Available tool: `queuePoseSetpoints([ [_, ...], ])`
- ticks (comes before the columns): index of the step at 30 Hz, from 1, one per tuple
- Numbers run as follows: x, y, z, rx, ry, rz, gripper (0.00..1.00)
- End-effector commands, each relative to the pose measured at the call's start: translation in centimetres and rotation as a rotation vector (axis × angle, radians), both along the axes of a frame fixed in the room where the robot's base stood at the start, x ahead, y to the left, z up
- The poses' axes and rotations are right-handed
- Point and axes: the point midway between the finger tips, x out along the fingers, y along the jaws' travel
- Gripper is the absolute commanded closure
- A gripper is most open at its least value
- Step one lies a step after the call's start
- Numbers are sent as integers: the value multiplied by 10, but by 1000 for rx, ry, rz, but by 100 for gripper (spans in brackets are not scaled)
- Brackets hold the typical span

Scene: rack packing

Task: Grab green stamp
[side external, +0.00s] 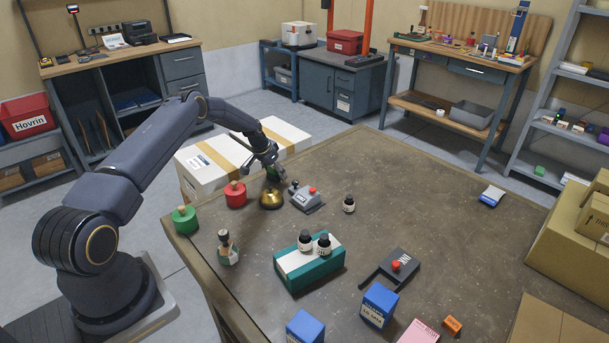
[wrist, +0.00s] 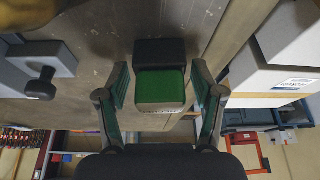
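The green stamp (wrist: 160,88) is a small block with a green face and a black part (wrist: 160,52) in the wrist view. It is between my two fingers, with a narrow gap showing on each side. My gripper (wrist: 160,92) is open around it. In the side view my gripper (side external: 270,176) is low over the table's far left part, just behind a brass dome (side external: 271,200). Only a bit of green shows among the fingers there, and most of the stamp is hidden.
A red knobbed pot (side external: 235,194) and a grey device (side external: 305,197) stand close by the gripper. A white carton (side external: 205,172) is beyond the table edge. The table's right middle is mostly clear.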

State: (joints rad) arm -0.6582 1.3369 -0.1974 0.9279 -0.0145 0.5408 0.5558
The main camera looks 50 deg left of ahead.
Motion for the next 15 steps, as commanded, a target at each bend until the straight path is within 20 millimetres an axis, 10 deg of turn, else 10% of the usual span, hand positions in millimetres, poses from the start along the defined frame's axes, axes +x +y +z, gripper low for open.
queuePoseSetpoints([
  [15,0,0,0,0,-1,0,88],
])
